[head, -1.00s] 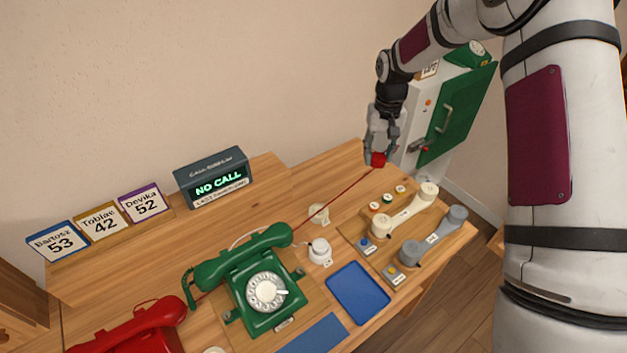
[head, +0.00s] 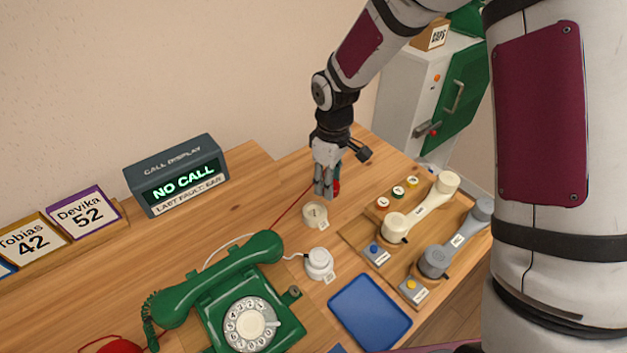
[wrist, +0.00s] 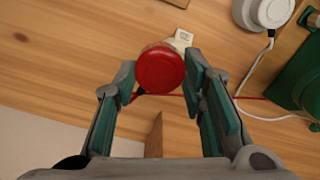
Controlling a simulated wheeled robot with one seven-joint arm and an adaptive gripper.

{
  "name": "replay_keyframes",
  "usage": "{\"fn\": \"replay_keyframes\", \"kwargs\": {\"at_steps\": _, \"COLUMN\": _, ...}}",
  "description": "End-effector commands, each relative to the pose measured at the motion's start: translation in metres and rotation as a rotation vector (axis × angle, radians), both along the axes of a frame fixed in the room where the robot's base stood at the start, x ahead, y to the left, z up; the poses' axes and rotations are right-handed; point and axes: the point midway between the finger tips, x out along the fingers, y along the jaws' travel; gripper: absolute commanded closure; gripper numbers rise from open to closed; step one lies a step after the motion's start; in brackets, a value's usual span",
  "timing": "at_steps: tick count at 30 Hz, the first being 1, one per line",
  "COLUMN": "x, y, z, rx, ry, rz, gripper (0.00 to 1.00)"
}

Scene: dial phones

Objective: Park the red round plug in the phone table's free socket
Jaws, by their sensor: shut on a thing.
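The red round plug (head: 337,187) is held between the fingertips of my gripper (head: 328,192), mostly hidden by them in the head view. In the wrist view the red plug (wrist: 160,69) shows its round face between the fingertips of my gripper (wrist: 160,84). The cream free socket (head: 315,216) is on the phone table (head: 255,200), just below and left of the gripper in the head view. In the wrist view the plug hides most of it; its label (wrist: 181,39) shows. I cannot tell the plug's height above the socket. A red cord runs from the plug to the left.
A white plug (head: 319,263) sits nearer the front, beside the green phone (head: 245,300). A board with cream (head: 422,208) and grey (head: 455,240) handsets lies right. A blue tray (head: 369,312) is in front. The call display (head: 177,175) stands at back left.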

Motion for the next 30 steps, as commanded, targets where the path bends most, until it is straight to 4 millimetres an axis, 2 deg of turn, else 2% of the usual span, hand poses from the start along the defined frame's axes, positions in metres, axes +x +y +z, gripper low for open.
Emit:
{"fn": "replay_keyframes", "kwargs": {"at_steps": 3, "x": -0.002, "y": 0.025, "z": 0.002, "rx": 0.001, "ry": -0.003, "rz": 0.201, "gripper": 0.85}}
{"fn": "replay_keyframes", "kwargs": {"at_steps": 7, "x": -0.003, "y": 0.037, "z": 0.003, "rx": 0.000, "ry": -0.003, "rz": 0.309, "gripper": 0.85}}
{"fn": "replay_keyframes", "kwargs": {"at_steps": 14, "x": -0.002, "y": 0.039, "z": -0.005, "rx": 0.000, "ry": -0.003, "rz": 0.327, "gripper": 0.85}}
{"fn": "replay_keyframes", "kwargs": {"at_steps": 30, "x": -0.002, "y": 0.038, "z": -0.048, "rx": 0.000, "ry": -0.003, "rz": 0.325, "gripper": 0.85}}
